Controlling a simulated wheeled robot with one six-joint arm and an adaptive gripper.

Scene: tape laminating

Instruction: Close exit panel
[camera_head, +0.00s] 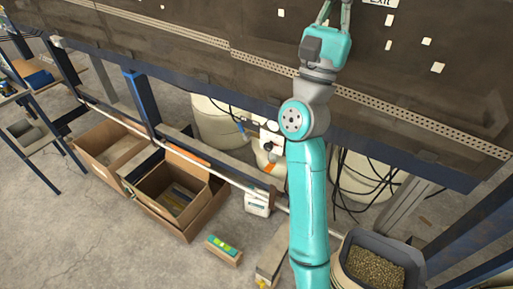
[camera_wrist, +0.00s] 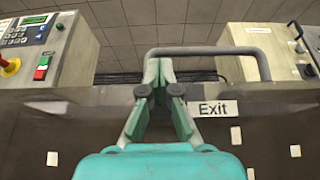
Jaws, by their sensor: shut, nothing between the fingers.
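The exit panel (camera_wrist: 100,130) is a dark brown sheet with a white "Exit" label (camera_wrist: 214,108) and scattered white squares. In the head view the dark panel (camera_head: 200,62) runs across the top, and its label is cut off by the top edge. A grey bar handle (camera_wrist: 205,50) rises at the panel's far edge in the wrist view. My gripper (camera_wrist: 162,72) is shut, with its fingertips together in front of the handle's left part. I cannot tell whether they touch it. In the head view my gripper (camera_head: 336,10) is over the panel, partly cut off.
Grey control boxes stand beyond the panel: the left one (camera_wrist: 75,55) has a keypad and a red knob, the right one (camera_wrist: 240,40) is plainer. Below are cardboard boxes (camera_head: 170,200), cables and a bin of pellets (camera_head: 375,268). Floor at lower left is clear.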

